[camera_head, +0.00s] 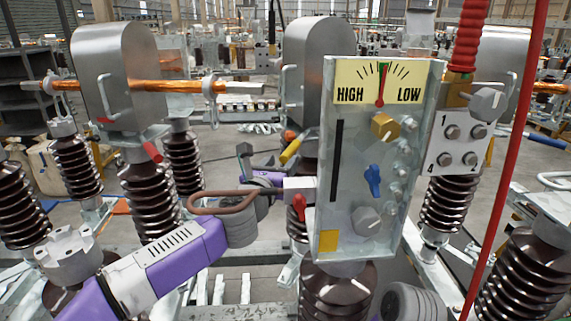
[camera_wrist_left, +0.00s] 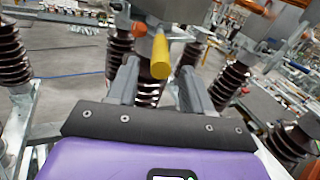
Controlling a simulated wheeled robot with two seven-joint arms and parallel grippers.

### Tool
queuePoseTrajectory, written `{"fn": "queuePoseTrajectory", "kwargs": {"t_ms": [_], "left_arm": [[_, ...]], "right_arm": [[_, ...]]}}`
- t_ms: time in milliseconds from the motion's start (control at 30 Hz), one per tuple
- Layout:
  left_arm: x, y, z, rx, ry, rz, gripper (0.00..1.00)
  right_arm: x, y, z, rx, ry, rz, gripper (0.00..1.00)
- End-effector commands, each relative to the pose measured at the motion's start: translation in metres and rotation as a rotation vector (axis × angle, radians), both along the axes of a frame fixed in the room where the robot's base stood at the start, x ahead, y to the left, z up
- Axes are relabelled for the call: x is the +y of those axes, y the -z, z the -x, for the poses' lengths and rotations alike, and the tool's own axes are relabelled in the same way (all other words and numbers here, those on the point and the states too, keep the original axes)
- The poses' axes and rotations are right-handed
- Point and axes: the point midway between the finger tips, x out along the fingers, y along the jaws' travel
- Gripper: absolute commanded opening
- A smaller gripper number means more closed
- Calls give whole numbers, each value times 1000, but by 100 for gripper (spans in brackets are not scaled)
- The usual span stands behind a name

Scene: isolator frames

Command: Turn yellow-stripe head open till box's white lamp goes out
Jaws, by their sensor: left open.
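My left gripper (camera_head: 267,160) is at the middle head (camera_head: 312,75), a grey metal housing on a dark ribbed insulator. A yellow handle (camera_head: 290,150) sticks out low on this head. In the left wrist view, the yellow handle (camera_wrist_left: 160,58) appears between the tips of my open left gripper (camera_wrist_left: 160,70), with gaps on both sides. I cannot tell if it touches a finger. The clear-faced box (camera_head: 350,225) stands to the right, with a HIGH–LOW gauge and yellow, blue and grey knobs. I cannot make out a lit white lamp. My right gripper is not in view.
A brown loop (camera_head: 235,200) and a red lever (camera_head: 299,207) lie near the box. A red cable (camera_head: 510,140) hangs at the right.

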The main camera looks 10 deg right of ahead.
Motion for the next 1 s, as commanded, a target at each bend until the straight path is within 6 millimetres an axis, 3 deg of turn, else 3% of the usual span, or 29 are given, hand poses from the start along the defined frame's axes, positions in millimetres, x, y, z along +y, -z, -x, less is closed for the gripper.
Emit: {"fn": "queuePoseTrajectory", "kwargs": {"t_ms": [200,500,667,767,867,967,1000], "left_arm": [[9,0,17,-1,0,0,51],[10,-1,19,0,1,1,51],[11,12,15,-1,-1,-37,29],[14,51,5,-5,-2,-162,14],[21,125,-7,-18,18,-401,0],[36,226,-9,-35,92,-722,0],[44,269,-5,-46,140,-854,0]], "right_arm": [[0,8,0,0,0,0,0],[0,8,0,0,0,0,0],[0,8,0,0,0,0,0],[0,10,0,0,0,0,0],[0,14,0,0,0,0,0],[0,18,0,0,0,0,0],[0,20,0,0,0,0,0]]}}
